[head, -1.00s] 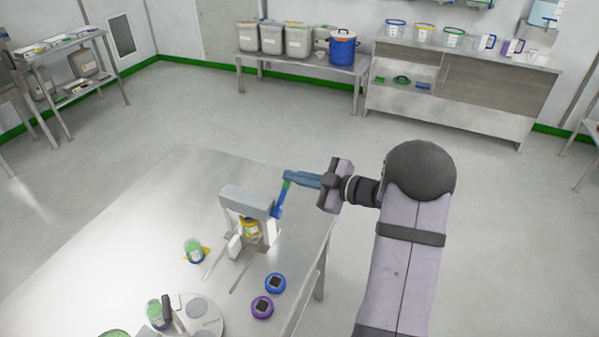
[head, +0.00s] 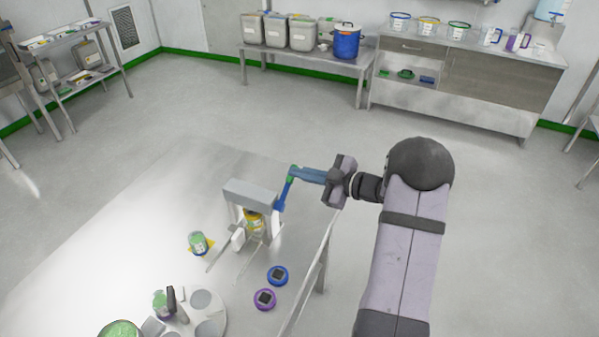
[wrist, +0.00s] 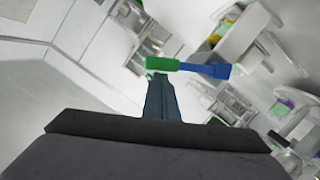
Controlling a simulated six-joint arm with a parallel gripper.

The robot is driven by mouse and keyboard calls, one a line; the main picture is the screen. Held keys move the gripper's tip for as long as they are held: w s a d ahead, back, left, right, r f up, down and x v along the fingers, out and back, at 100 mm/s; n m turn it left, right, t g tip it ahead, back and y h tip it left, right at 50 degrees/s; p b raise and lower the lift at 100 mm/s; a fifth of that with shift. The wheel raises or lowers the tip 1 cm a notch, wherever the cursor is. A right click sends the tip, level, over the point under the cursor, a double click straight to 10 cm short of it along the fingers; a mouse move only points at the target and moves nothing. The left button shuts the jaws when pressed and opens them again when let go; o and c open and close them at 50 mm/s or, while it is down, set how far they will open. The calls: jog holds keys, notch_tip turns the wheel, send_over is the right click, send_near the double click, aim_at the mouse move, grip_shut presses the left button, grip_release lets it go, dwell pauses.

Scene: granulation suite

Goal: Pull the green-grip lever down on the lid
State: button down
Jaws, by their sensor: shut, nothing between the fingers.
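The lever is a blue arm (head: 283,194) with a green grip (head: 292,173), angled up from the right side of a grey press-like frame (head: 251,196) on the steel table. A yellow-lidded jar (head: 254,222) sits under the frame's crossbar. My gripper (head: 297,173) is shut and empty, with its blue fingertips at the green grip. In the wrist view the fingertips (wrist: 158,78) meet the underside of the green grip (wrist: 163,64) in the picture; the blue arm (wrist: 205,69) extends right. I cannot tell whether they press on it.
A green-filled jar (head: 197,242) stands on a yellow marker left of the frame. A blue disc (head: 277,276) and a purple disc (head: 265,299) lie near the table's right edge. A round carousel (head: 207,318) stands at the front. The table's left side is clear.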

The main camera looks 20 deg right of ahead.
jog(key=shift+w+d+f, duration=0.15)
jog(key=shift+f, duration=0.05)
jog(key=shift+w+d+f+m+g+y, duration=0.2)
jog(key=shift+d+f+m, duration=0.1)
jog(key=shift+f+m, duration=0.5)
jog(key=shift+w+d+f+m+g+y, duration=0.1)
jog(key=shift+d+f+m+g+y, duration=0.15)
jog(key=shift+f+m, duration=0.55)
jog(key=shift+w+d+f+m+g+y, duration=0.15)
jog(key=shift+d+f+m, duration=0.25)
jog(key=shift+f, duration=0.8)
notch_tip(320, 180, up, 7)
jog(key=p, duration=0.5)
jog(key=b+v, duration=0.3)
jog(key=v, duration=0.6)
jog(key=shift+s+a+b, duration=0.2)
jog(key=shift+s+b, duration=0.15)
jog(key=shift+s, duration=0.1)
